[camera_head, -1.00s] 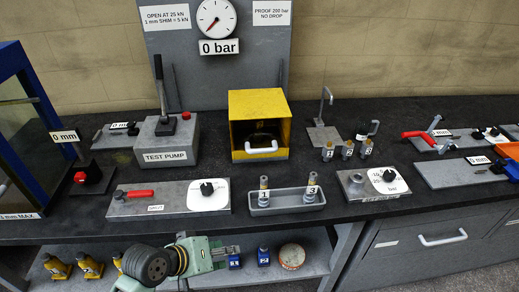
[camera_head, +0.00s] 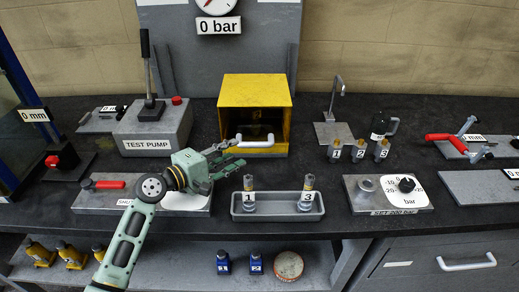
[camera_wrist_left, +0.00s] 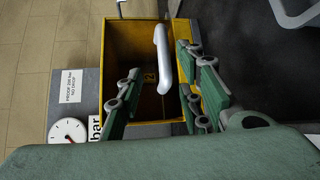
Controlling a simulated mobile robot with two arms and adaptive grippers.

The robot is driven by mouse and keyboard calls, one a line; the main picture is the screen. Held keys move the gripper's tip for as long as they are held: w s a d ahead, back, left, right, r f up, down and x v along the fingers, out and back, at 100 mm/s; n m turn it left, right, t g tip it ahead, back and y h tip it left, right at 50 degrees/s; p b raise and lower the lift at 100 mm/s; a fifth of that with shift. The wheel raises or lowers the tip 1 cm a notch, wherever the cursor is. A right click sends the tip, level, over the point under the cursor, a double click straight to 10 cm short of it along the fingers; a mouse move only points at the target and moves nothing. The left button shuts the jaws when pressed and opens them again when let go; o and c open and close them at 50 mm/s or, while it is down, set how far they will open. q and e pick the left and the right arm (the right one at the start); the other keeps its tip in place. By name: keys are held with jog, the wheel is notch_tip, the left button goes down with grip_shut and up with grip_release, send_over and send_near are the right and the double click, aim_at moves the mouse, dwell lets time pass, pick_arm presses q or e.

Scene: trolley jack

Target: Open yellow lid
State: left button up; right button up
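The yellow box (camera_head: 255,90) stands at the back middle of the bench, its dark interior showing through the front. A white handle (camera_head: 254,141) runs along its lower front edge; I cannot tell a separate lid clearly. My left gripper (camera_head: 238,153) is open just in front of and left of the handle. In the left wrist view, the handle (camera_wrist_left: 161,58) shows between the spread fingers of the left gripper (camera_wrist_left: 161,64), and the yellow box (camera_wrist_left: 125,40) lies beyond. I see no clear contact. My right gripper is not in view.
The test pump (camera_head: 153,128) stands left of the box. A grey tray (camera_head: 278,213) with two numbered cylinders is in front, near my left gripper. A metal stand (camera_head: 334,128) and several numbered pieces stand to the right. A plate with a red lever (camera_head: 109,184) lies under my arm's left.

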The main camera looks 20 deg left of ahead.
aim_at(251, 145)
pick_arm(q)
jog(key=x, duration=0.5)
jog(key=shift+f+p, duration=0.15)
jog(key=shift+p, duration=0.25)
jog(key=x, duration=0.3)
jog(key=shift+f, duration=0.2)
jog(key=shift+w+d, duration=0.1)
jog(key=shift+w, duration=0.15)
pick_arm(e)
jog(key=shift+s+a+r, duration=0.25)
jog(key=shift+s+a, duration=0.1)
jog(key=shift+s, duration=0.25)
pick_arm(q)
jog(key=shift+f, duration=0.1)
grip_shut()
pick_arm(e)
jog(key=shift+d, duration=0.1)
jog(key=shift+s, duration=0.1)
